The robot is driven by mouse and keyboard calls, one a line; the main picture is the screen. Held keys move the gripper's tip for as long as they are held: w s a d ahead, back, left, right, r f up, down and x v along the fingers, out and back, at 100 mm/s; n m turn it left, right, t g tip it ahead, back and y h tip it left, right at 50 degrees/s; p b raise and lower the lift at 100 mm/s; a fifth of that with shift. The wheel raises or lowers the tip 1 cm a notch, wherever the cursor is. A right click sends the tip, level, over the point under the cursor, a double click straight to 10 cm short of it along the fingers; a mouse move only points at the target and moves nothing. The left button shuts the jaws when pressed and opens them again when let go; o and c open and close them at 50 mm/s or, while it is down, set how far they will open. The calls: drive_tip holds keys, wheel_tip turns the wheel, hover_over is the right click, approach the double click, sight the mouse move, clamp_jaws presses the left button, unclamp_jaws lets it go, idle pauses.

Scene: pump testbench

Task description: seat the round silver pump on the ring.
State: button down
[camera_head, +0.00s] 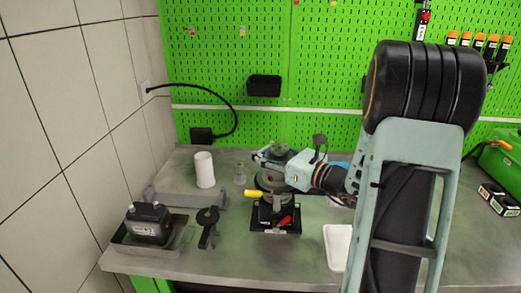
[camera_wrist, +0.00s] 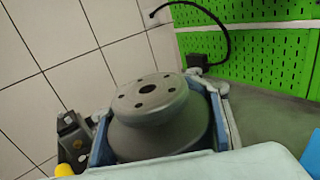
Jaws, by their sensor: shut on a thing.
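The round silver pump (camera_wrist: 152,100) fills the middle of the wrist view, a grey stepped disc with a centre hole and small holes around it. My gripper (camera_wrist: 158,118) is shut on it, one blue-grey finger at each side. In the head view my gripper (camera_head: 276,165) holds the pump (camera_head: 268,181) above or at a black fixture (camera_head: 273,218) with a yellow handle (camera_head: 253,193) and a red lever (camera_head: 285,221). The ring is not clearly seen; the pump and gripper cover the fixture's top. I cannot tell whether the pump touches it.
A white cylinder (camera_head: 204,169) and a small glass bottle (camera_head: 240,173) stand behind left. A black device (camera_head: 148,223) sits in a tray at the left, with a dark clamp-like part (camera_head: 208,227) beside it. A white tray (camera_head: 338,246) lies to the right. Green pegboard (camera_head: 225,70) closes the back.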

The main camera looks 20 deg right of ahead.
idle(0.4)
drive_tip(key=c, duration=0.9)
unclamp_jaws()
drive_tip(key=shift+s+f, duration=0.1)
drive_tip(key=shift+f, duration=0.15)
drive_tip(key=v, duration=1.2)
drive_tip(key=shift+r, duration=0.2)
drive_tip(key=shift+d, duration=0.1)
